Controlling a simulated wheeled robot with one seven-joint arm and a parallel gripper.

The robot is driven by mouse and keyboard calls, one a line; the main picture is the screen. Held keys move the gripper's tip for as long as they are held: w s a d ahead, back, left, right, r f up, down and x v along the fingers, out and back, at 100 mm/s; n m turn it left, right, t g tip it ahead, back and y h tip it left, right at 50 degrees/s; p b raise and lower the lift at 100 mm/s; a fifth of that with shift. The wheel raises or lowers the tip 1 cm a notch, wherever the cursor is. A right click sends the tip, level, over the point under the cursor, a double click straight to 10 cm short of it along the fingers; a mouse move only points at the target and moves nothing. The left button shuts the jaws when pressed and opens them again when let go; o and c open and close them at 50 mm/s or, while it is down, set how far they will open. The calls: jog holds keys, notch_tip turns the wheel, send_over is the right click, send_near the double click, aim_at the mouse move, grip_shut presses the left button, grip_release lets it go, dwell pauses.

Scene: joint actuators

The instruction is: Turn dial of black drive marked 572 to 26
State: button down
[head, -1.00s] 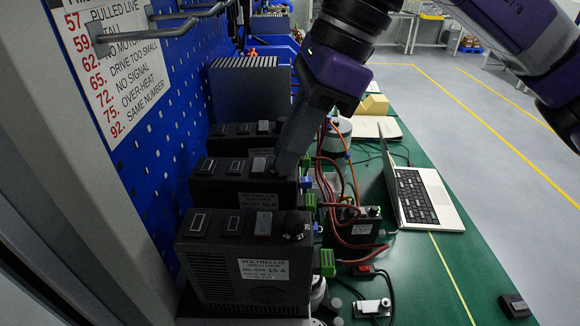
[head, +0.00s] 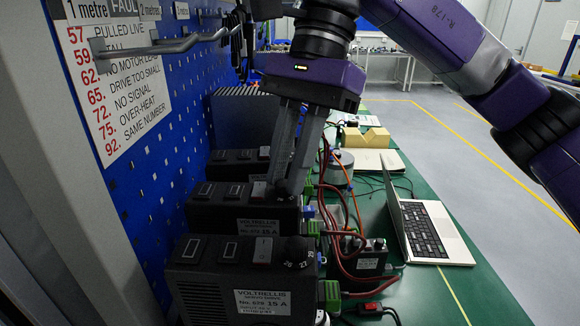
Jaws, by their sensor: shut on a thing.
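Several black drives stand in a row along the blue pegboard. The middle drive (head: 225,216) carries a white label (head: 258,225) that seems to read No. 572, 15 A, though the print is small. My gripper (head: 291,190) reaches down with both fingers at the right end of this drive's top, where its dial sits. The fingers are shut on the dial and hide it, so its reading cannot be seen. The front drive (head: 203,291) has a different number on its label and its own black dial (head: 297,252) with white numbers, untouched.
Another black drive (head: 228,163) and a grey finned box (head: 243,118) stand behind. Red cables (head: 338,262) and green connectors (head: 311,228) crowd the drives' right side. An open laptop (head: 425,225) lies on the green bench. A metal hook (head: 150,48) juts from the pegboard.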

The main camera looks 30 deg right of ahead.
jog(key=shift+n, duration=0.3)
jog(key=c, duration=1.3)
grip_release()
jog(key=m, duration=0.2)
jog(key=m+t+p, duration=0.1)
jog(key=m, duration=0.1)
jog(key=shift+s+r+m+t, duration=0.1)
jog(key=shift+s+m+t, duration=0.1)
jog(key=shift+m+t, duration=0.1)
jog(key=m+p, duration=0.1)
jog(key=m, duration=0.1)
jog(key=m+t+p, duration=0.1)
jog(key=shift+s+r+m, duration=0.1)
jog(key=shift+s+m, duration=0.1)
jog(key=shift+m, duration=0.2)
jog(key=m+t+p, duration=0.1)
jog(key=m+p, duration=0.1)
jog(key=m+h+p, duration=0.1)
jog(key=m+p, duration=0.1)
jog(key=shift+s+a+r+t+p, duration=0.15)
jog(key=shift+t+p, duration=0.2)
jog(key=shift+t, duration=0.05)
jog(key=m+h+p, duration=0.1)
jog(key=m+p, duration=0.2)
jog(key=p, duration=0.2)
jog(key=shift+a+f+t, duration=0.1)
jog(key=shift+f+t, duration=0.1)
jog(key=shift+t, duration=0.2)
